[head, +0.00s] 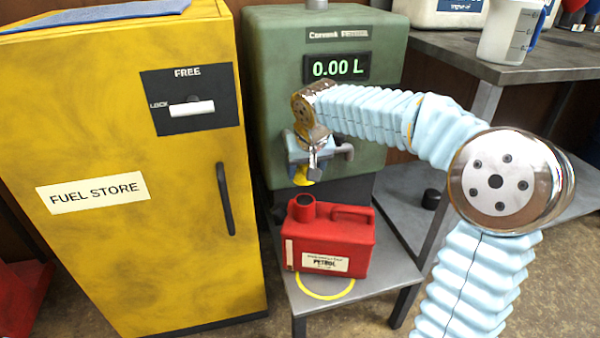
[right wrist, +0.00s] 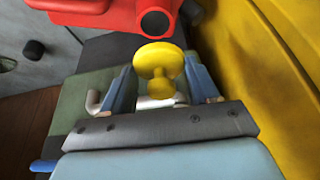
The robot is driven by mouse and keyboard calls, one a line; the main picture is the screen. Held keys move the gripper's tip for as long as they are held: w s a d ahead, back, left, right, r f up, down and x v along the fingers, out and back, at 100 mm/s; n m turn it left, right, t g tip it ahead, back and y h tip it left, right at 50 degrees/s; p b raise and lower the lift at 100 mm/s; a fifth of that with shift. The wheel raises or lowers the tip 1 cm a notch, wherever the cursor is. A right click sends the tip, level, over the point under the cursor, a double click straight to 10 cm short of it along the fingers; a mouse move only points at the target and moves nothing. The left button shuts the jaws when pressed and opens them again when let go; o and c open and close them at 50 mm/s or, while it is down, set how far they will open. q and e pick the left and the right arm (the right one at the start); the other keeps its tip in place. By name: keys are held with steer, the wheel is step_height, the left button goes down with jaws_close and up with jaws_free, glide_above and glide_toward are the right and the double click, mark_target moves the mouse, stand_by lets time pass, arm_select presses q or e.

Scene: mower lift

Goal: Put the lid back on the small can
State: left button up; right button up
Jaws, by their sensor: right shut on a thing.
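The small can is a red petrol can (head: 330,246) standing upright on a low grey stand in the head view. Its round neck (head: 305,206) is open at the top left, and the dark opening (right wrist: 155,21) also shows in the right wrist view. The yellow lid (head: 305,177) is a disc with a knob. My right gripper (head: 302,165) is shut on the lid, which shows between its blue fingers (right wrist: 160,85) in the right wrist view. It holds the lid above the can's neck, apart from it. My left gripper is not in view.
A green petrol pump (head: 260,80) reading 0.00 L stands behind the can. A yellow fuel store cabinet (head: 110,250) stands close on the left. A grey bench (head: 450,45) with a jug (head: 508,32) is at right. A black cap (head: 432,198) lies on a lower grey surface.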

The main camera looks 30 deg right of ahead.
mark_target(304, 198)
steer(key=shift+f+b, duration=2.4)
steer(key=shift+f, duration=0.7)
steer(key=shift+s+r, duration=0.1)
steer(key=shift+s, duration=0.1)
steer(key=shift+f, duration=0.2)
steer(key=o, duration=1.3)
steer(key=shift+r, duration=0.1)
